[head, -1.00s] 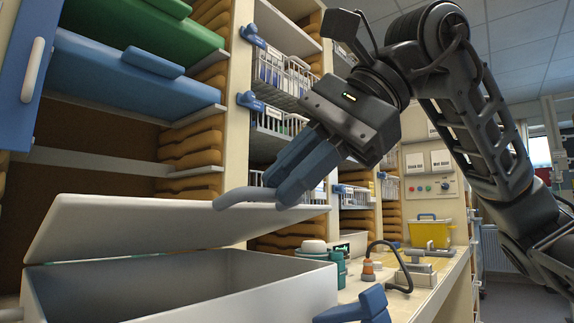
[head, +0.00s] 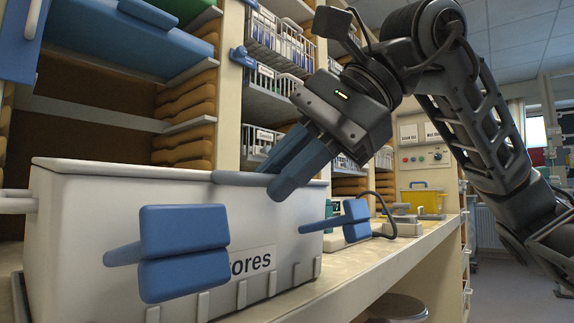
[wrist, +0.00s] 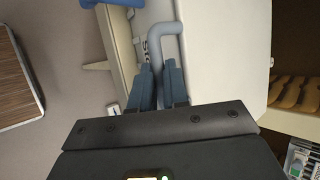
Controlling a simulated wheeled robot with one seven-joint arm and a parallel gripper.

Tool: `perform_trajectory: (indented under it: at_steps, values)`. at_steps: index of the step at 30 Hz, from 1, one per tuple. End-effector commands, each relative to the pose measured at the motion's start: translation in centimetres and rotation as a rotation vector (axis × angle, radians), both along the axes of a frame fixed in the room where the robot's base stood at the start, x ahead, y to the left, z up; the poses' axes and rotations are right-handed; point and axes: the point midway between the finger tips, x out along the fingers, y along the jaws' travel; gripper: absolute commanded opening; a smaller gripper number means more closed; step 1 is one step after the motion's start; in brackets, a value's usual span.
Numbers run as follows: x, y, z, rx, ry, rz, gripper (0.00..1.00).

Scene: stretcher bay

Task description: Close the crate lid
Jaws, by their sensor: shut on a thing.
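The white crate (head: 70,255) stands on the counter at the left in the head view, with part of a label reading "ores" on its front. Its lid (head: 130,170) lies flat along the crate's top edge; the lid's pale upper face (wrist: 225,50) fills the right of the wrist view. My gripper (head: 277,183) is at the lid's right end, shut on the grey lid handle (head: 240,179). The handle (wrist: 165,33) bends between the blue fingers in the wrist view.
The wooden counter (head: 340,280) runs along the front of the shelving. A device with a cable (head: 390,225) and a yellow box (head: 422,202) stand farther along it. Wire baskets (head: 275,40) hang above. A stool (head: 398,308) is below at the front.

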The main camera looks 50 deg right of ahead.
Motion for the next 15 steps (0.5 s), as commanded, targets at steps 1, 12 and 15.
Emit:
perform_trajectory:
  at_steps: [1, 12, 15]
  values:
    - [-0.16, 0.07, -0.88, -0.009, 0.021, 0.002, 0.0]
    - [-0.16, 0.08, -0.8, -0.008, 0.018, 0.003, 0.34]
    - [-0.15, 0.07, -0.72, -0.008, 0.017, 0.003, 0.4]
